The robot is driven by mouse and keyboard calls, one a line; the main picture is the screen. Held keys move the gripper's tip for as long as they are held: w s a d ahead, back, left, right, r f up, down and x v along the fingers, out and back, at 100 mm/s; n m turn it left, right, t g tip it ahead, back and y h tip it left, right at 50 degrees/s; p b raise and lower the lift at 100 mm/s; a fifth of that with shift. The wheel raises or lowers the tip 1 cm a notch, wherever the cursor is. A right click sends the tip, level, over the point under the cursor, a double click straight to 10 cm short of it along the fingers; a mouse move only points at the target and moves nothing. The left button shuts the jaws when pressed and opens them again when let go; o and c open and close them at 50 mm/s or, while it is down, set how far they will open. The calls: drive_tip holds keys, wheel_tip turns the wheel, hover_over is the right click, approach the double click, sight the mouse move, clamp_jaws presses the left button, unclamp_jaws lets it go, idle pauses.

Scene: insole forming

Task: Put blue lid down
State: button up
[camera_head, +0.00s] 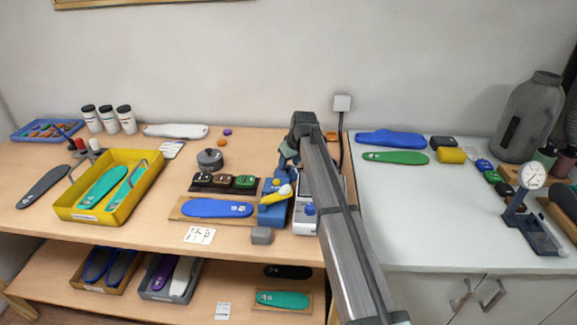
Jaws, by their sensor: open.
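A small blue press-like device (270,213) stands near the front edge of the wooden table, right of the blue insole. A yellow lever (283,190) lies across its top. I cannot tell clearly which part of it is the blue lid. My arm reaches in from the lower right, and my gripper (288,156) is just behind and above the device, partly hidden by my own arm. It is open, and no held thing shows in it. I cannot tell whether it touches the device.
A blue insole (217,209) lies on a board left of the device. A grey block (261,235) sits in front. A white counter (400,230) on the right has free room.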

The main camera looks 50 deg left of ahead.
drive_tip(key=v, duration=1)
drive_tip(key=shift+d, duration=0.1)
